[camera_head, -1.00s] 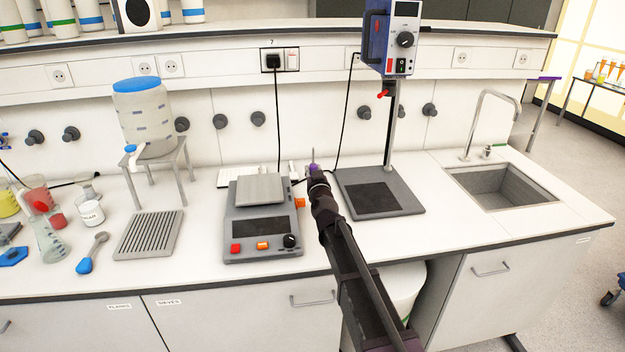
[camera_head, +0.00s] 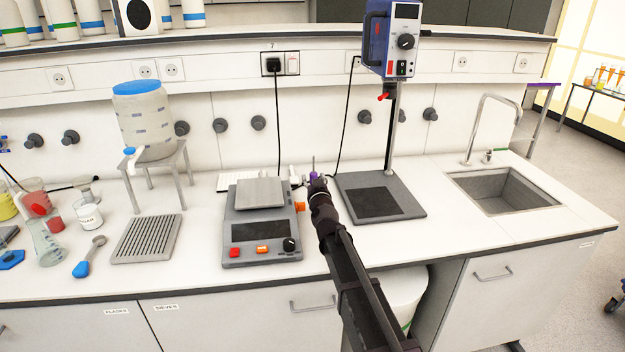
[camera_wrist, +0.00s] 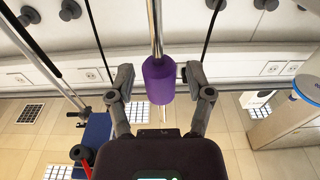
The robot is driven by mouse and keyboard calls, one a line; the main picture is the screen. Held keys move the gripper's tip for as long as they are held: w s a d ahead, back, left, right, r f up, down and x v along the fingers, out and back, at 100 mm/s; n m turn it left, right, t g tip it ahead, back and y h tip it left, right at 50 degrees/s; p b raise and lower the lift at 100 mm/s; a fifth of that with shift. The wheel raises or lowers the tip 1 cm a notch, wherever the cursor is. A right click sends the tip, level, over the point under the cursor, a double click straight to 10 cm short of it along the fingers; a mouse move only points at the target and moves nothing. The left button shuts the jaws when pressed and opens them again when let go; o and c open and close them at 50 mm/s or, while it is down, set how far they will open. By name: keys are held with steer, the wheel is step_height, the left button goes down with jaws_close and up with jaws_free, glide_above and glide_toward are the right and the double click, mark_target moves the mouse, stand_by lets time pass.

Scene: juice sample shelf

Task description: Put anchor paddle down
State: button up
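The anchor paddle shows as a metal rod with a purple sleeve (camera_wrist: 158,80) in the wrist view. In the head view its purple part (camera_head: 313,177) and thin rod tip stand upright behind the scale, close to the wall. My gripper (camera_wrist: 158,84) has one finger on each side of the sleeve, and narrow gaps seem to show between pads and sleeve. In the head view my gripper (camera_head: 316,184) reaches between the scale and the stirrer stand. The paddle's lower end is hidden, so I cannot tell what it rests on.
The grey scale (camera_head: 272,251) is just left of my arm. The overhead stirrer (camera_head: 399,42) rises on its stand base (camera_head: 409,209) to the right, with a sink (camera_head: 544,197) beyond. A sieve tray (camera_head: 128,254) and glassware are at left. The counter front right is clear.

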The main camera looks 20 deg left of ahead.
steer(key=shift+r, duration=0.15)
steer(key=r+v, duration=0.1)
steer(key=v, duration=1.1)
steer(key=shift+f+b, duration=0.3)
steer(key=shift+f, duration=0.2)
stand_by(0.3)
